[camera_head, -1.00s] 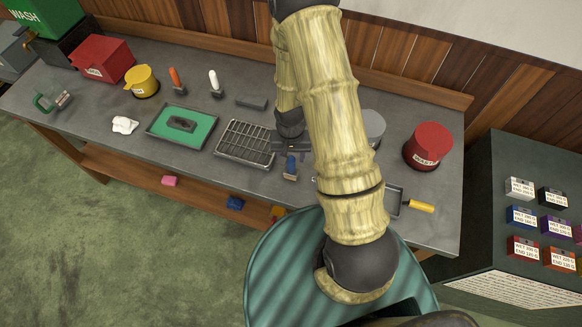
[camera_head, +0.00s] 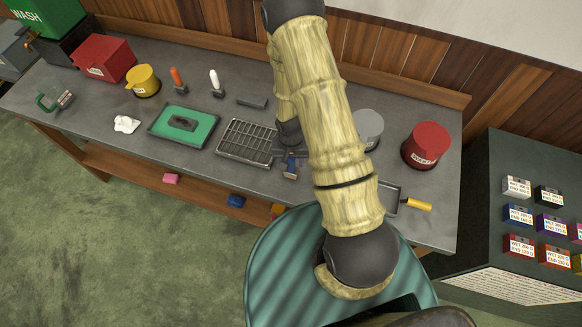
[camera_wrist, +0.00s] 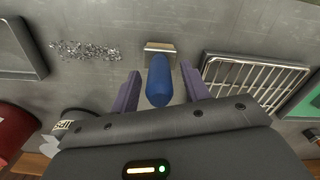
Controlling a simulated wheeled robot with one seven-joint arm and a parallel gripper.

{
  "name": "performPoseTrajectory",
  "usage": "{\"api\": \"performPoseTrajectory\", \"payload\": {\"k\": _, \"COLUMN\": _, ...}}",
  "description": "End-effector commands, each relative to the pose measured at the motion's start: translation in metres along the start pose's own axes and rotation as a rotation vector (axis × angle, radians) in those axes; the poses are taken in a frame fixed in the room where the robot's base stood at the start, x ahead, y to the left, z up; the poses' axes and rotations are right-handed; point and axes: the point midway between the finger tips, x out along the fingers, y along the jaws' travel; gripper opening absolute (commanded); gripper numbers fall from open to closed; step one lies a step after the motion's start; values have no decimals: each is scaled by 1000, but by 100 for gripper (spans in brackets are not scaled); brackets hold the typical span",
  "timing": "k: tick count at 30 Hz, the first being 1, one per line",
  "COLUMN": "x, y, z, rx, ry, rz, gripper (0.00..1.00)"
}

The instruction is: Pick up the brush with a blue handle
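The brush with a blue handle (camera_head: 290,168) lies on the grey workbench, just right of the wire rack, partly covered by my gripper in the head view. In the wrist view its blue handle (camera_wrist: 159,82) points toward me, with a pale metal-coloured end (camera_wrist: 160,47) beyond it. My gripper (camera_wrist: 160,76) is open. Its two purple fingers stand on either side of the handle, with a visible gap on both sides. In the head view my gripper is small and mostly hidden by my arm.
The wire rack (camera_head: 232,150) stands close left of the brush, beside a green tray (camera_head: 160,133). To the right are a grey tray with a yellow-handled tool (camera_head: 418,205), a grey can (camera_head: 369,126) and a red container (camera_head: 426,146). Metal shavings (camera_wrist: 85,50) lie near the brush.

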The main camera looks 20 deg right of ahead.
Motion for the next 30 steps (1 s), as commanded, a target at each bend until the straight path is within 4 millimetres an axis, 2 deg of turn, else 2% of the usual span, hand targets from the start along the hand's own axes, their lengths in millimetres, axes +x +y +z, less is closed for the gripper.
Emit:
{"api": "performPoseTrajectory", "payload": {"k": 1, "x": 0, "y": 0, "z": 0, "rx": 0, "ry": 0, "rz": 0, "gripper": 36}}
{"api": "performPoseTrajectory", "payload": {"k": 6, "x": 0, "y": 0, "z": 0, "rx": 0, "ry": 0, "rz": 0, "gripper": 2}}
{"api": "performPoseTrajectory", "payload": {"k": 7, "x": 0, "y": 0, "z": 0, "rx": 0, "ry": 0, "rz": 0, "gripper": 1}}
{"api": "performPoseTrajectory", "payload": {"k": 20, "x": -7, "y": 0, "z": -1, "rx": 0, "ry": 2, "rz": -1, "gripper": 1}}
{"api": "performPoseTrajectory", "payload": {"k": 25, "x": -24, "y": 0, "z": -1, "rx": 2, "ry": 4, "rz": -2, "gripper": 1}}
{"api": "performPoseTrajectory", "payload": {"k": 30, "x": -49, "y": 0, "z": -1, "rx": 1, "ry": 6, "rz": -2, "gripper": 1}}
